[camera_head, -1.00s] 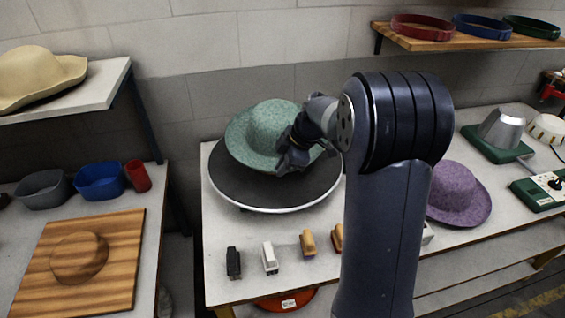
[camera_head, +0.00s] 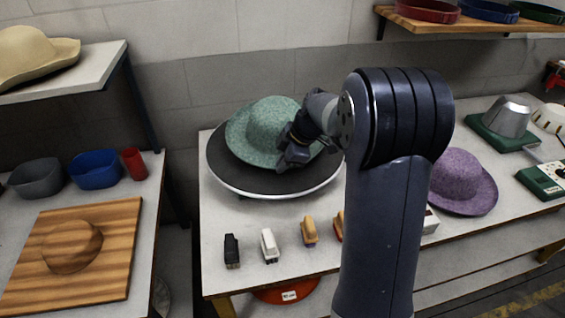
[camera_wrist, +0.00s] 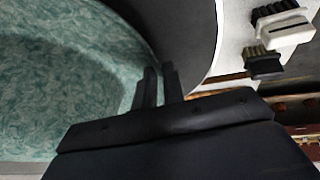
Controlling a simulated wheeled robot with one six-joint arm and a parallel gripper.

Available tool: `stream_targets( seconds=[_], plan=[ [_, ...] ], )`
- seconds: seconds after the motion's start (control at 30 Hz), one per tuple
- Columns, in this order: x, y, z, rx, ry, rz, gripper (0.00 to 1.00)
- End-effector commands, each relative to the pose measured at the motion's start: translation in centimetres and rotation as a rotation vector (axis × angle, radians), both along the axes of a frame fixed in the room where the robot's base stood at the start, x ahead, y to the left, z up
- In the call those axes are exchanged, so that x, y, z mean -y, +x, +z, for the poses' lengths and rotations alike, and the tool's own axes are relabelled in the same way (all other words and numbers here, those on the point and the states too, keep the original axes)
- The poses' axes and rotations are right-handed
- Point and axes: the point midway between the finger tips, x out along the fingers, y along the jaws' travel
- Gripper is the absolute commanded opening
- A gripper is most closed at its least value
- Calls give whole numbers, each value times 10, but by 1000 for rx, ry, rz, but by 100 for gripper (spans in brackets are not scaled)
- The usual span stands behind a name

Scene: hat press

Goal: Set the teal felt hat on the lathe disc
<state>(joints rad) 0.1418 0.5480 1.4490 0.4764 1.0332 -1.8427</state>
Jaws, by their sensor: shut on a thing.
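The teal felt hat (camera_head: 268,125) is at the dark round lathe disc (camera_head: 225,172) with a pale rim, on the middle table. The hat looks upright, crown up, over the left and back part of the disc. I cannot tell whether its brim rests on the disc or is just above it. My gripper (camera_head: 288,160) is shut on the right front edge of the hat's brim. In the wrist view the two fingers (camera_wrist: 158,86) pinch the brim of the hat (camera_wrist: 80,60), with the disc (camera_wrist: 190,30) beyond. My arm hides part of the right side.
Several brushes, including a black one (camera_head: 231,250) and a white one (camera_head: 269,246), stand in front of the disc. A purple hat (camera_head: 462,182) lies right of my arm. A wooden board (camera_head: 110,265) and bins stand on the left table. A shelf (camera_head: 470,28) hangs at the upper right.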

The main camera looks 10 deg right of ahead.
Motion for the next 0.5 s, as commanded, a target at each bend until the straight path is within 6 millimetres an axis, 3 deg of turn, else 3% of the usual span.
stream_targets(
  seconds=[0.5],
  plan=[
    [0, 0, -10, 1, 0, 1, 0]
  ],
)
